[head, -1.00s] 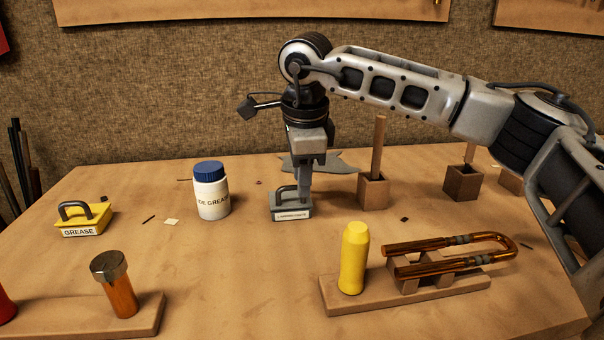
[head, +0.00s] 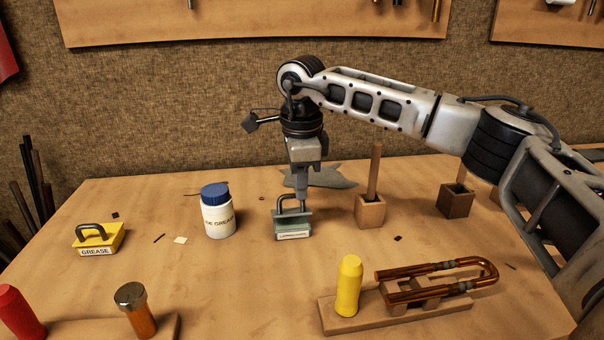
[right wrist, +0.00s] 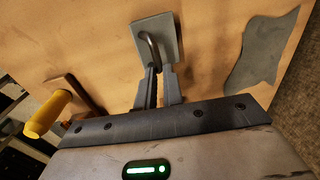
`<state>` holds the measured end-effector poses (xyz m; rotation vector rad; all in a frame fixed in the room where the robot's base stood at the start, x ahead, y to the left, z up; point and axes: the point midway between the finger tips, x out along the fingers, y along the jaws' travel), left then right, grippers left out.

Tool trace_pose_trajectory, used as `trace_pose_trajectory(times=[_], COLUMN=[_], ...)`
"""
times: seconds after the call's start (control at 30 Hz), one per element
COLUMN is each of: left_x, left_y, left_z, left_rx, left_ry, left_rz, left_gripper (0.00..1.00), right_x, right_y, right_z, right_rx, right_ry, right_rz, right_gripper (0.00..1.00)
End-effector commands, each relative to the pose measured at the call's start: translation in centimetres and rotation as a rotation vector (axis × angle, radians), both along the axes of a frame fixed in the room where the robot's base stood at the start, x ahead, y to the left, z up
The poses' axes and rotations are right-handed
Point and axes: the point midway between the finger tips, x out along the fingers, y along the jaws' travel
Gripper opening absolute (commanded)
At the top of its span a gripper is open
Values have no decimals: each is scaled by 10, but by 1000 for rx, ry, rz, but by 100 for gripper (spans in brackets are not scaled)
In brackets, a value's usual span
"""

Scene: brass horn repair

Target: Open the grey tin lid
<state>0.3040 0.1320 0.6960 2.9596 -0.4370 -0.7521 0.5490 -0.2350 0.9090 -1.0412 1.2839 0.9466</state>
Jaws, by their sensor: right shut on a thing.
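The grey tin (head: 293,236) stands mid-table, with a white label on its front. Its grey lid (head: 304,219) has a dark arched handle (head: 281,203). My right gripper (head: 302,194) comes straight down from above and is shut on that handle. In the right wrist view the fingers (right wrist: 159,75) are at the handle (right wrist: 150,46), and the flat grey lid (right wrist: 168,30) lies beyond them. The lid's top looks tilted in the head view; I cannot make out a clear gap under it. The inside of the tin is hidden. My left gripper is out of view.
A white jar with a blue cap (head: 217,212) and a yellow grease tin (head: 98,240) stand to the left. A wooden block with a peg (head: 370,210) is close on the right. A grey cloth-like sheet (head: 335,178) lies behind. A yellow bottle (head: 347,288) and copper slide (head: 430,283) are in front.

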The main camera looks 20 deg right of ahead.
Motion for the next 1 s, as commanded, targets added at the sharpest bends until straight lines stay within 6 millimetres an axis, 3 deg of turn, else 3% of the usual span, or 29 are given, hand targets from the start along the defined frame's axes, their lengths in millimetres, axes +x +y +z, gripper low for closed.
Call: trace_pose_trajectory(times=[0.4,1.0], left_x=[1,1], left_y=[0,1], left_z=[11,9], left_rx=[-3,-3], left_ry=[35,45], left_rz=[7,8], left_gripper=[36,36], right_x=[20,24], right_y=[-6,-7], right_z=[4,0], right_rx=[-2,-3], right_ry=[-1,3], right_rz=[-1,1], right_gripper=[0,0])
